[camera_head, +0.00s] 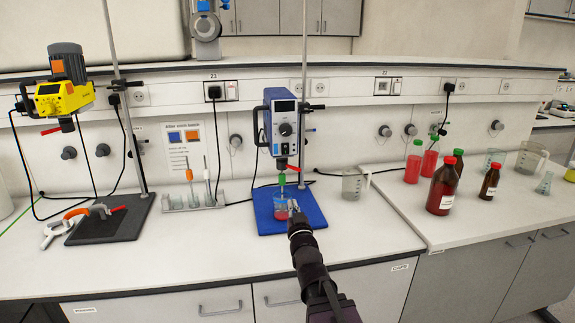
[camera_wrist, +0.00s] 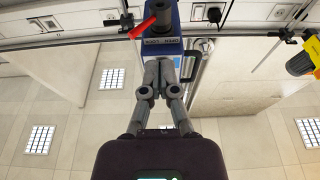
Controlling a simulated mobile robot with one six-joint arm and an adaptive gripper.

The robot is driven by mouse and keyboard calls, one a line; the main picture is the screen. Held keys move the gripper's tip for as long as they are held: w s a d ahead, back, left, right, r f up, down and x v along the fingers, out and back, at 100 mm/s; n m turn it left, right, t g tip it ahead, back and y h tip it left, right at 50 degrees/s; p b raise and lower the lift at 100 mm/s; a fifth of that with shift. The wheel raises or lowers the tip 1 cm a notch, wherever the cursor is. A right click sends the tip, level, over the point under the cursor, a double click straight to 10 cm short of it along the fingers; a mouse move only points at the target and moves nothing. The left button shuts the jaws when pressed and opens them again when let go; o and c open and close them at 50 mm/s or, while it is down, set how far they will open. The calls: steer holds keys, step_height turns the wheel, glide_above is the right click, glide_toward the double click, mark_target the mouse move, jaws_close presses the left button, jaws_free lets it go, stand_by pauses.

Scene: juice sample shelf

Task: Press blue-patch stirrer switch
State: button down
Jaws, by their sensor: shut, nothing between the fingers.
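The blue and grey stirrer (camera_head: 283,128) hangs on a rod above a blue base plate (camera_head: 311,219). It has a display and a dark knob on its front. A beaker with red liquid (camera_head: 281,212) stands on the plate below it. My gripper (camera_head: 293,207) is shut and empty, low in front of the beaker in the head view. In the wrist view my gripper (camera_wrist: 160,62) overlaps the lower part of the stirrer housing (camera_wrist: 161,46), beside its red lever (camera_wrist: 151,19). I cannot tell whether the fingertips touch anything. The switch is not clearly visible.
A yellow stirrer (camera_head: 63,97) with an orange patch stands at left over a dark base. A sign (camera_head: 184,139) shows blue and orange patches. The counter front is mostly clear.

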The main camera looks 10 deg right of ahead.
mark_target(285, 151)
steer(key=s+r+t+b, duration=0.1)
steer(key=s+r+t, duration=0.2)
steer(key=r+t, duration=0.1)
steer(key=shift+r+t, duration=0.4)
steer(key=shift+r, duration=0.3)
steer(key=shift+w+r, duration=0.1)
steer(key=shift+w, duration=0.05)
steer(key=p+x, duration=0.2)
steer(key=x, duration=0.2)
steer(key=f+p+x, duration=0.1)
steer(key=x, duration=0.2)
steer(key=w+p+x, duration=0.1)
steer(key=p+x, duration=0.1)
steer(key=x, duration=0.2)
steer(key=shift+w+f+p, duration=0.15)
steer(key=shift+w+p, duration=0.2)
steer(key=shift+w, duration=0.65)
